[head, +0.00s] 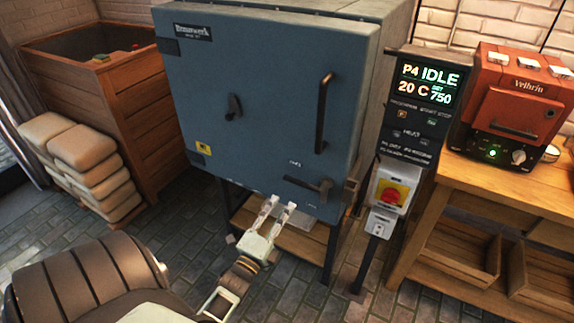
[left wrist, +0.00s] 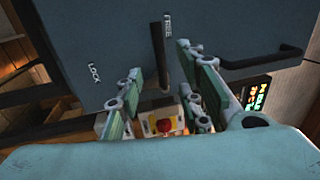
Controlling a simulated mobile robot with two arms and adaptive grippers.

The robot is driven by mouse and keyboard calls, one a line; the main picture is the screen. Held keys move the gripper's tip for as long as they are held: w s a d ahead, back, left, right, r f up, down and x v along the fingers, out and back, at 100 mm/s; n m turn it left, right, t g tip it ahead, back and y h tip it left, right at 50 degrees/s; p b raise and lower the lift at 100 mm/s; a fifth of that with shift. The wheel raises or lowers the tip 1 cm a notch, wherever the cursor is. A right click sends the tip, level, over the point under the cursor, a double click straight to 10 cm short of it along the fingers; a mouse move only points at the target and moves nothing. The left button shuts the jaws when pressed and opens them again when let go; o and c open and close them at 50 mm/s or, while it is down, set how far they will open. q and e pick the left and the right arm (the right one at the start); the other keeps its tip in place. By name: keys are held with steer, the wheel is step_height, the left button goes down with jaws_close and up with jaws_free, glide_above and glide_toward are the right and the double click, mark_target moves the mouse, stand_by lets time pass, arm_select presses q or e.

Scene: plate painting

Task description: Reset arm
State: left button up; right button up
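My left gripper (head: 280,206) is open and empty in the head view, low in front of the blue-grey kiln (head: 255,110). Its two fingers are spread, with a clear gap between them. In the left wrist view the open fingers (left wrist: 157,72) frame a dark lever (left wrist: 160,55) on the kiln door, by the words FREE and LOCK. I cannot tell whether the fingers touch it. In the head view a dark latch lever (head: 307,185) sits low on the door, right of the fingertips. The kiln door looks shut. My right gripper is in neither view.
A control post (head: 420,105) reading IDLE with a red knob (head: 391,195) stands right of the kiln. A wooden bench (head: 480,175) carries a red oven (head: 515,110). Stacked sacks (head: 85,150) and a wooden bin (head: 100,80) stand left.

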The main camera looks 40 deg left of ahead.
arm_select(q)
steer(key=shift+s, duration=0.2)
stand_by(0.4)
steer(key=s+d+f+n+g+h, duration=0.1)
steer(key=s+d+f+n+g, duration=0.25)
steer(key=f, duration=0.75)
steer(key=s+d+f+n+g+h, duration=0.25)
steer(key=s+d+f, duration=0.25)
steer(key=f, duration=0.5)
steer(key=s+d+f+n+g, duration=0.2)
steer(key=s+d+f+g, duration=0.2)
steer(key=f, duration=0.7)
steer(key=s+d+f+n+g, duration=0.1)
steer(key=s+d+f+g, duration=0.1)
steer(key=s, duration=0.7)
steer(key=s+d+f+n+g, duration=0.2)
steer(key=s+f, duration=0.4)
steer(key=s, duration=0.3)
steer(key=s+d+f+n+g+h, duration=0.1)
steer(key=s+f+g, duration=0.3)
steer(key=s, duration=0.4)
steer(key=shift+s+d+f+n+g, duration=0.3)
steer(key=shift+s+d+f+n, duration=0.1)
steer(key=shift+d+n, duration=0.2)
steer(key=shift+r, duration=0.1)
